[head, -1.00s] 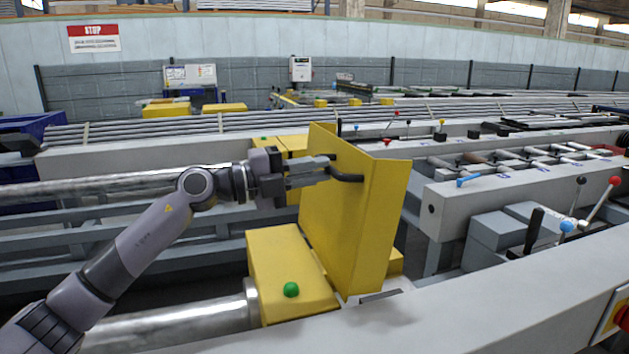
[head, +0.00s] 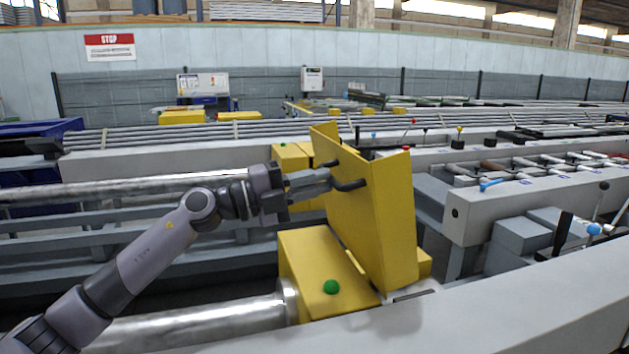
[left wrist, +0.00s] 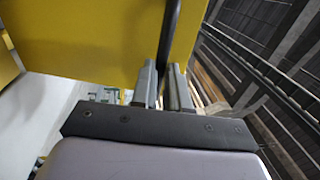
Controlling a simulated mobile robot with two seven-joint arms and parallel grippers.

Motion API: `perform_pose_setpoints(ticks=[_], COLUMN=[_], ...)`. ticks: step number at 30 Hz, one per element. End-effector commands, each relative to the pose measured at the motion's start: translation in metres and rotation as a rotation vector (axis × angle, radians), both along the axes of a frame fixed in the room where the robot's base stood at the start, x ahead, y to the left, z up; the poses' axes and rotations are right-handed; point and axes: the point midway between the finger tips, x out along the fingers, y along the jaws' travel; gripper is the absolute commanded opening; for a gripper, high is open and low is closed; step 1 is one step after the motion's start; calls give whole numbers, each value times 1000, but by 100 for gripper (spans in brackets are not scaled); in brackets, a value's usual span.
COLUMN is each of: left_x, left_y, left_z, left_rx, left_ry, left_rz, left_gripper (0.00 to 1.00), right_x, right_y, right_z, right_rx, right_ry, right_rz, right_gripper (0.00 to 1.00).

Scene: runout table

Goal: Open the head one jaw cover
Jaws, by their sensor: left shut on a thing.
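The yellow jaw cover (head: 384,225) stands raised on edge, tilted a little, beside a yellow housing (head: 318,262) with a green knob (head: 330,287) on top. A black bar handle (head: 349,185) sticks out from the cover's upper left face. My left gripper (head: 326,178) is shut on this handle. In the left wrist view the gripper fingers (left wrist: 162,88) close around the dark handle bar (left wrist: 169,35), with the yellow cover panel (left wrist: 95,40) behind it. My right gripper is not in view.
A steel bar (head: 200,322) runs into the housing from the left. A grey beam (head: 500,318) crosses the front. At right stand levers with a blue knob (head: 593,229) and a grey rail (head: 540,200). More yellow blocks (head: 290,162) lie behind the cover.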

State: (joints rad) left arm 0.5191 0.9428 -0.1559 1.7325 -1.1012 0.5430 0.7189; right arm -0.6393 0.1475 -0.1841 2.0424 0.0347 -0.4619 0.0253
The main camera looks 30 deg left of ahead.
Motion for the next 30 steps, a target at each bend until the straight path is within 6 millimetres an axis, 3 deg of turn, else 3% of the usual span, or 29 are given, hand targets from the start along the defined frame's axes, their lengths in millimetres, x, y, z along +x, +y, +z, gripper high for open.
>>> perform_pose_setpoints(ticks=[1, 11, 12, 13, 14, 30], left_x=[1, 1, 1, 1, 1, -2], left_y=[-3, -3, -3, -3, -3, 1], left_z=[-12, -13, -13, -13, -13, -8], left_rx=[15, 15, 15, 15, 14, 6], left_ry=[20, 21, 22, 22, 21, 13], left_rz=[-6, -7, -7, -7, -7, -4], left_gripper=[0, 0, 28, 37, 40, 40], right_x=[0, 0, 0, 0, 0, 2], right_y=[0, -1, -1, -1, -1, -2], right_z=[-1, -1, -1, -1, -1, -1], right_rx=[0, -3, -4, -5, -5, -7], right_ry=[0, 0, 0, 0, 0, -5], right_rz=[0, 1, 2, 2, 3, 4], right_gripper=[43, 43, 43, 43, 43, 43])
